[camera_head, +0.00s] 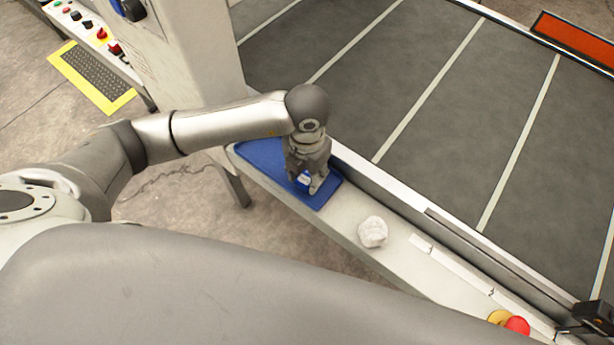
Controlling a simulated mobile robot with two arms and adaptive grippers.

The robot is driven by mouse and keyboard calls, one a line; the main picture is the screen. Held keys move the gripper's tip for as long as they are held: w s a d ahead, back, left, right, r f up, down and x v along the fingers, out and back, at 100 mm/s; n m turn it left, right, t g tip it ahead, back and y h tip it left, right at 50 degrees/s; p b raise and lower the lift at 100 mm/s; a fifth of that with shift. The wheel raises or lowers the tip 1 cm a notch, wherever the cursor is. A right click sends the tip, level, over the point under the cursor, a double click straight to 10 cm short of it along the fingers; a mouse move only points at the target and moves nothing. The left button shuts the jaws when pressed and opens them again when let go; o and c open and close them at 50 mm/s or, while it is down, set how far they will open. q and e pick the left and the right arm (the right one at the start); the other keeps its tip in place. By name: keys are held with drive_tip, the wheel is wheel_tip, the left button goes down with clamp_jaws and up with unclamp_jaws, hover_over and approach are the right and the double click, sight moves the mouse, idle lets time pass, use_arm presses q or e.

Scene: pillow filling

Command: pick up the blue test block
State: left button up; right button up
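The blue test block (303,180) is small and bright blue, low over or on the blue mat (263,153) on the narrow pale ledge. My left gripper (305,183) points down at the mat, with its fingers around the block. The gripper hides part of the block. I cannot tell whether the fingers press on it or whether the block touches the mat. My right gripper is not in view.
A crumpled white lump (373,232) lies on the ledge (345,215) to the right of the mat. A red emergency button (517,326) is further along. A wide dark conveyor belt (440,110) lies behind the ledge's raised rail. A grey machine post (195,60) stands behind my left arm.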

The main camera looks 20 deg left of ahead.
use_arm(q)
drive_tip(key=c, duration=0.5)
drive_tip(key=shift+r, duration=0.15)
